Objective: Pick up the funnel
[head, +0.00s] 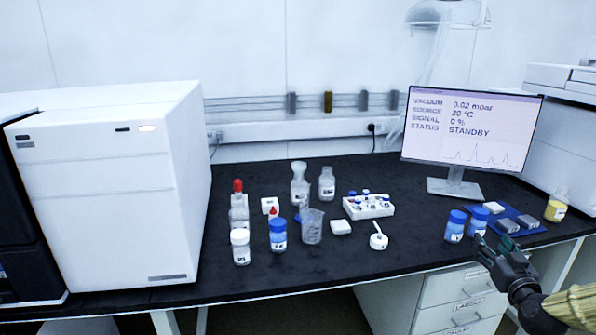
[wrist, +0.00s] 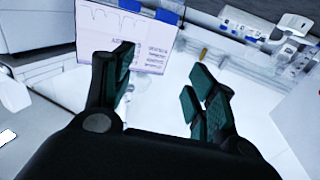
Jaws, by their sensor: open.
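A small white piece with a round base and a short stem (head: 378,240) lies on the black bench right of the beaker; it looks like an upturned funnel, but it is too small to be sure. A clear bottle (head: 300,190) at the back also has a pale flared top that could be a funnel. My gripper (head: 484,243) is at the right, by the front edge of the bench near the blue-capped jars. In the wrist view my gripper (wrist: 162,78) is open with nothing between its fingers. No funnel can be made out in the wrist view.
A beaker (head: 312,227), a vial rack (head: 368,206) and several bottles crowd the middle. Blue jars (head: 455,226) and a blue mat (head: 530,231) lie right, below the monitor (head: 472,128). A large white instrument (head: 110,190) fills the left. Bench front centre is clear.

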